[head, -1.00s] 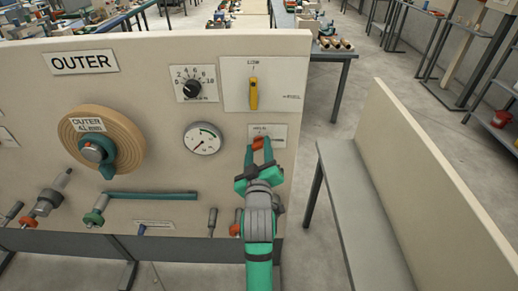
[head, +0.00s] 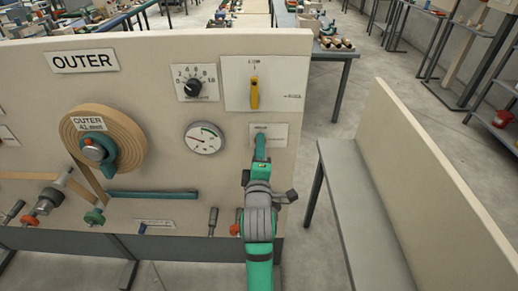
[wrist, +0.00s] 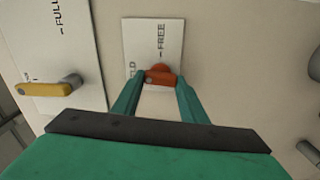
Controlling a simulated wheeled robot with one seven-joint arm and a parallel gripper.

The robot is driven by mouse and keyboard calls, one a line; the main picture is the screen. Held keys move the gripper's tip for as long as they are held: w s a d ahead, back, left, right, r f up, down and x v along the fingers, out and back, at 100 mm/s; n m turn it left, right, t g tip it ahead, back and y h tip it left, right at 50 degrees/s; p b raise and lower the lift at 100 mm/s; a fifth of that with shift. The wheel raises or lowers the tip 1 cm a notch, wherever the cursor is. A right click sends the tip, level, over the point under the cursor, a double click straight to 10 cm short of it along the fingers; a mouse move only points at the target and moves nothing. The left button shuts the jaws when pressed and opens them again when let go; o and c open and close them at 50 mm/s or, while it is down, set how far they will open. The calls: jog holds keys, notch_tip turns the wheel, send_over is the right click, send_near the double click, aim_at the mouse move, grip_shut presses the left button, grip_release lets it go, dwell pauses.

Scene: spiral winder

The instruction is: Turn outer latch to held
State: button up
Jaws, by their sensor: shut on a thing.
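The orange-red outer latch (wrist: 161,74) sits on a small white plate (wrist: 153,40) in the wrist view. FREE reads above it and a partly hidden word ending in LD lies to its left. The latch lies roughly crosswise in that picture, its left end toward that partly hidden word. My gripper (wrist: 161,82) is shut on the latch, a teal finger on each side. In the head view my gripper (head: 260,143) covers the latch on the lower part of the plate (head: 279,133), at the panel's right side.
A yellow lever (head: 254,94) on a larger plate is above my gripper. A gauge (head: 203,138) is to its left. The tape roll (head: 110,140) and a teal bar (head: 152,195) are farther left. A grey bench (head: 358,205) stands right of the panel.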

jog(key=shift+n, duration=0.6)
jog(key=shift+f, duration=0.1)
jog(key=o, duration=1)
jog(key=shift+o, duration=0.2)
jog(key=s, duration=1.1)
jog(key=shift+w, duration=0.1)
